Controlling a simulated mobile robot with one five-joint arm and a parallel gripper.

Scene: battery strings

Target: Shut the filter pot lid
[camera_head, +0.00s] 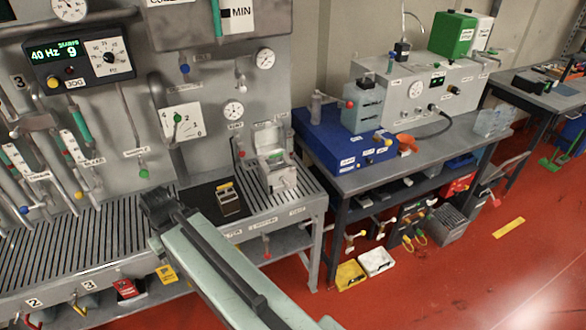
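What looks like the filter pot (280,175) is a small light grey box on the right part of the slatted bench. Its lid (268,137) appears to stand raised at the back, so the pot looks open. My gripper (157,203) is the dark end of the pale green arm, left of the pot and apart from it, over the bench's front. Its fingers are too small and dark to tell open from shut. I see nothing held in it.
A small dark box with a yellow top (229,199) stands between my gripper and the pot. Gauges, levers and pipes cover the panel (215,75) behind. A blue unit (338,145) sits on the table to the right. Red floor (450,285) is clear at the lower right.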

